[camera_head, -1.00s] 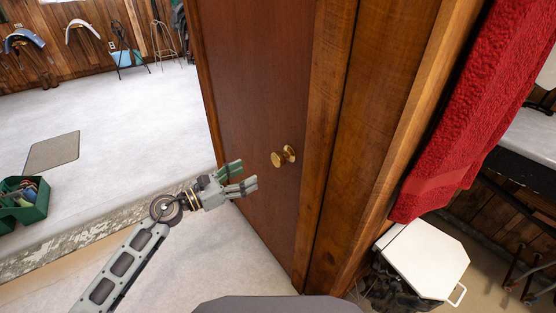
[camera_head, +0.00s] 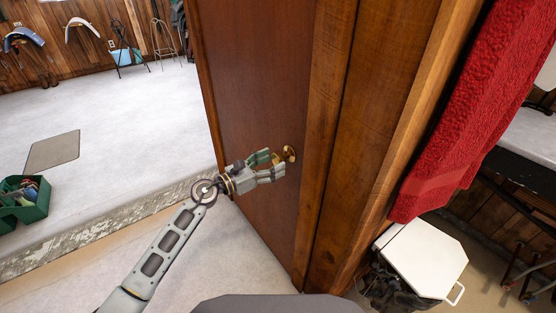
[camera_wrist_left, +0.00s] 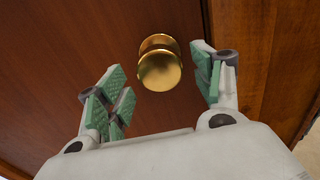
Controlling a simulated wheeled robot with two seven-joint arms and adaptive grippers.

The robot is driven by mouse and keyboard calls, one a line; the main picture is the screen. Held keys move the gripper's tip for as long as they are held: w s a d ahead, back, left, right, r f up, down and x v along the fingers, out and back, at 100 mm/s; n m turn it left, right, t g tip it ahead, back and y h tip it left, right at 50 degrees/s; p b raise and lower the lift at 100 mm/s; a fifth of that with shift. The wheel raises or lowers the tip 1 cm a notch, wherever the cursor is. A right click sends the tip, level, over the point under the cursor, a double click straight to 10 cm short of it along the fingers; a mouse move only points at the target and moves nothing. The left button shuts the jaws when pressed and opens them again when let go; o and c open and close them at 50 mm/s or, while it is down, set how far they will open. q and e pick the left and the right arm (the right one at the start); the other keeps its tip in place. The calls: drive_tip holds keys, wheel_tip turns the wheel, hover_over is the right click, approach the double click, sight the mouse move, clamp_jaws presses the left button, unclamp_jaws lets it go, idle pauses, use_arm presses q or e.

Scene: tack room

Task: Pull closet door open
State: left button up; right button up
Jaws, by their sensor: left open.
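The closet door (camera_head: 255,95) is a dark reddish-brown wooden panel and looks shut against its frame. Its round brass knob (camera_head: 290,154) sits near the door's right edge. The knob also shows in the left wrist view (camera_wrist_left: 160,66), ahead of and between the spread fingers. My left gripper (camera_head: 274,165) is open, with green finger pads, and its fingertips are close to the knob. In the left wrist view the gripper (camera_wrist_left: 160,88) holds nothing, and I cannot tell whether a finger touches the knob. My right gripper is not in view.
A wooden door frame (camera_head: 360,130) stands right of the door, with a red towel (camera_head: 455,110) hanging beside it. A white-topped bin (camera_head: 425,258) stands at lower right. A green box (camera_head: 25,200) lies at far left. The floor left of the door is mostly clear.

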use_arm(q)
drive_tip(key=shift+x, duration=1.5)
drive_tip(key=shift+c, duration=0.2)
drive_tip(key=c, duration=1.4)
